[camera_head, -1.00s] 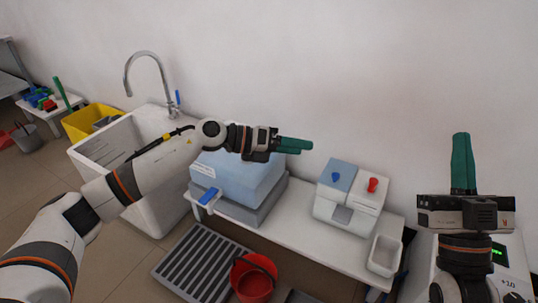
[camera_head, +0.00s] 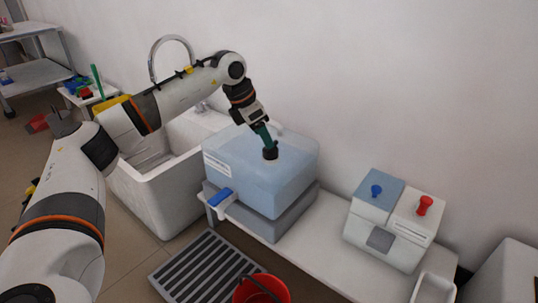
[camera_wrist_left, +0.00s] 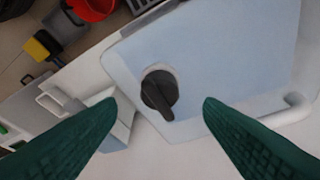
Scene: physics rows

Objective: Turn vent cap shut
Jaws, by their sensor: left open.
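The vent cap (camera_head: 270,154) is a small black knob on the top of a pale blue container (camera_head: 300,160). In the left wrist view the cap (camera_wrist_left: 159,90) has a raised grip bar, slanting slightly from upper left to lower right, on a round base. My left gripper (camera_head: 266,138) points down just over the cap. In the left wrist view its green fingers (camera_wrist_left: 162,103) are open, one on each side of the cap, with space showing between them and it. Whether the fingertips are down at the cap's height is hard to tell. My right gripper is out of view.
The container stands on a grey base, with a blue-handled tap (camera_head: 220,197) at its front. A white box with blue and red knobs (camera_head: 390,218) is to the right on the bench. A sink (camera_head: 150,195) is to the left. A red bucket (camera_head: 262,291) is below.

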